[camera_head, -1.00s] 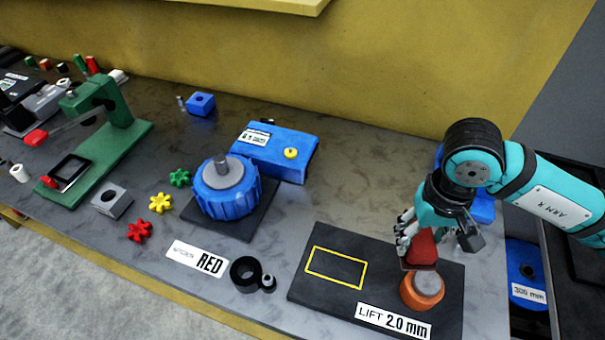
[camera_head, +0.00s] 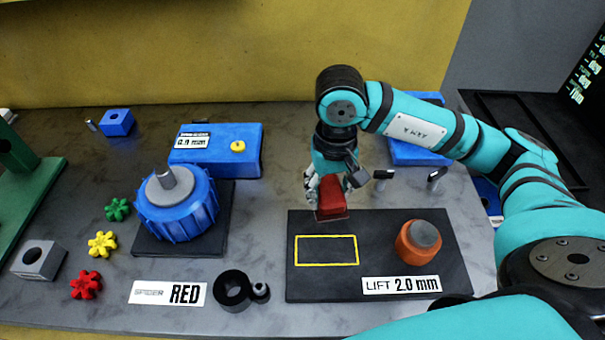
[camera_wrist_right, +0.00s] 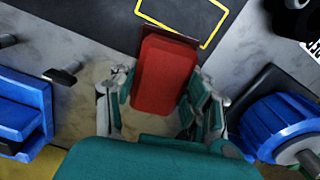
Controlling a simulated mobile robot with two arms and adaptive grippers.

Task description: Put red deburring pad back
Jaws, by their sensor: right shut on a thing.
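The red deburring pad (camera_head: 332,196) is a red block with a dark plate along its lower edge. My right gripper (camera_head: 328,192) is shut on it, just behind the black board (camera_head: 385,277). In the right wrist view the pad (camera_wrist_right: 165,75) sits between the fingers (camera_wrist_right: 160,105), its far end near the yellow outline. The yellow rectangle outline (camera_head: 326,236) on the left of the board is empty. I cannot tell exactly how high the pad is above the board's back edge. My left gripper is not in view.
An orange knob with a grey top (camera_head: 418,242) stands on the board's right side, behind the LIFT 2.0 mm label (camera_head: 401,285). A blue ribbed rotary unit (camera_head: 176,204), several spider pieces and a black ring (camera_head: 232,290) are to the left. A blue box (camera_head: 216,150) stands behind.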

